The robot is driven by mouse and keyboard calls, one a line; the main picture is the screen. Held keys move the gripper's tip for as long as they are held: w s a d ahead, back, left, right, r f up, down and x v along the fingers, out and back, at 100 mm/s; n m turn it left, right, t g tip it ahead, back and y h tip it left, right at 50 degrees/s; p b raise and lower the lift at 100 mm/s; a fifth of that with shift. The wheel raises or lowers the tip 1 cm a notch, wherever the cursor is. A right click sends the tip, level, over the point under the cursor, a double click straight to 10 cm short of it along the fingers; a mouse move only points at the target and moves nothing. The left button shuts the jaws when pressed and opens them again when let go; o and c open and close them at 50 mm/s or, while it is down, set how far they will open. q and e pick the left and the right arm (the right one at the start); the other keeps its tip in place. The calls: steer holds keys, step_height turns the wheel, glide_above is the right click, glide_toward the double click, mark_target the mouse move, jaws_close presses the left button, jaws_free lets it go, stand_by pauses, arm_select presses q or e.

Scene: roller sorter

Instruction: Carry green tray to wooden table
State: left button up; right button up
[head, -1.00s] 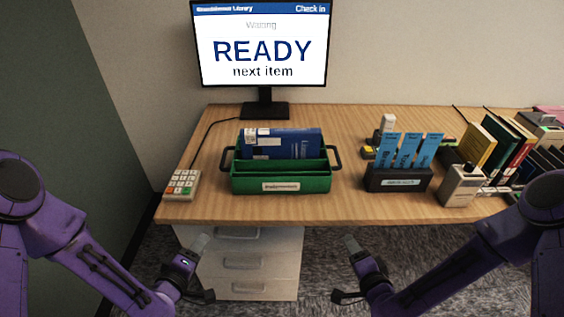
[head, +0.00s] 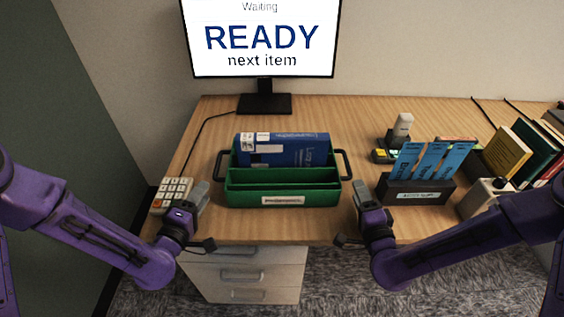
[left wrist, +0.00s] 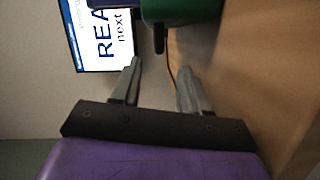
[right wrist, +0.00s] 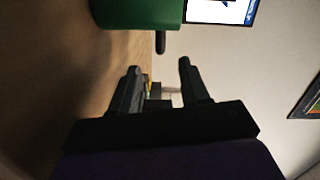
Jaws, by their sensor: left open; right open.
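The green tray (head: 283,199) sits on the wooden table (head: 250,228) with a dark handle at each end. A blue book (head: 290,150) stands in its rear compartment, and the front compartment looks empty. My left gripper (head: 200,194) is open and empty, just left of the tray's left handle (head: 219,165). My right gripper (head: 360,192) is open and empty, just right of and in front of the right handle (head: 346,164). The tray's end also shows ahead of the fingers in the left wrist view (left wrist: 180,10) and the right wrist view (right wrist: 138,12).
A keypad (head: 172,194) lies left of my left gripper. A dark holder with blue cards (head: 416,190) stands close to the right of my right gripper. A monitor (head: 262,40) stands behind the tray. Several books (head: 508,152) stand at the far right.

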arm_select(q)
steer(key=shift+s+r, duration=0.1)
arm_select(e)
steer(key=shift+s+r, duration=0.1)
arm_select(q)
steer(key=x, duration=1)
steer(key=shift+w+d, duration=0.1)
steer(key=shift+w, duration=0.2)
arm_select(e)
glide_toward(343, 154)
steer(key=w, duration=0.5)
steer(key=shift+a+f, duration=0.1)
steer(key=shift+f, duration=0.25)
arm_select(q)
jaws_close()
arm_select(e)
jaws_close()
steer(key=shift+r, duration=0.1)
